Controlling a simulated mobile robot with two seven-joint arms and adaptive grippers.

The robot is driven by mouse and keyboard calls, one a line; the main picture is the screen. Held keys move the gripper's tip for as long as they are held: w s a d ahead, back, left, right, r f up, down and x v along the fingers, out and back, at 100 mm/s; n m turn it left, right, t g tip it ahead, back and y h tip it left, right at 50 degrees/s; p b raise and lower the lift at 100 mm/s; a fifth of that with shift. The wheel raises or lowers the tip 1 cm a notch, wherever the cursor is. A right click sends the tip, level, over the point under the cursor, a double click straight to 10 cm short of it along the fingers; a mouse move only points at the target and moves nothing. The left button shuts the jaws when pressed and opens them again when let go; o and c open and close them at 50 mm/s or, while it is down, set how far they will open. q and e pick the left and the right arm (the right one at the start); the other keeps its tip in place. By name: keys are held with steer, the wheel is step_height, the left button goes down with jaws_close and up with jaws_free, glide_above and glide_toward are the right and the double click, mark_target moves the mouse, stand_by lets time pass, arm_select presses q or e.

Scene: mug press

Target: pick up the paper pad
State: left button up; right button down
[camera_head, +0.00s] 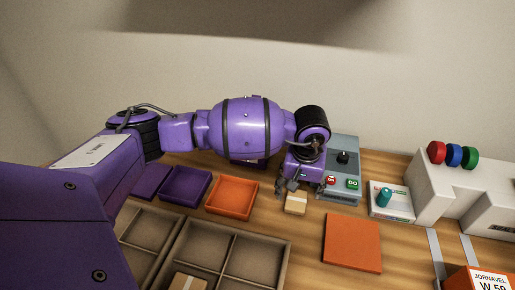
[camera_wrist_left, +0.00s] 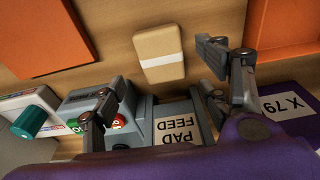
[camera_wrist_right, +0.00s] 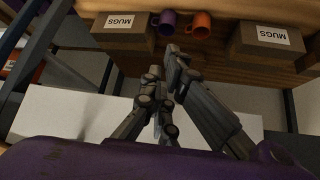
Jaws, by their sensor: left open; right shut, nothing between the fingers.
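The paper pad (camera_head: 295,203), a small tan block with a pale band, lies on the wooden table in front of the grey pad feed machine. It also shows in the left wrist view (camera_wrist_left: 159,55). My left gripper (camera_wrist_left: 163,66) is open, its fingers spread to either side of the pad and apart from it; in the head view the gripper (camera_head: 292,188) hangs just behind the pad, partly hiding the machine. My right gripper (camera_wrist_right: 168,62) is shut and empty, away from the table top, facing a low shelf; it is out of the head view.
A divided tray (camera_head: 228,258) holds another banded tan block (camera_head: 188,282) at the front left. A purple tray (camera_head: 185,186), an orange tray (camera_head: 232,195) and an orange square (camera_head: 352,242) lie nearby. The machine (camera_head: 345,160) carries red and green buttons. Mugs boxes (camera_wrist_right: 268,38) sit on the shelf.

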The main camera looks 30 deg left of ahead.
mark_target(297, 199)
arm_select(q)
step_height(297, 199, down, 3)
steer(key=shift+s+a+f, duration=0.15)
steer(key=shift+f, duration=0.2)
steer(key=c, duration=0.9)
steer(key=shift+c, duration=0.2)
steer(key=shift+r, duration=0.15)
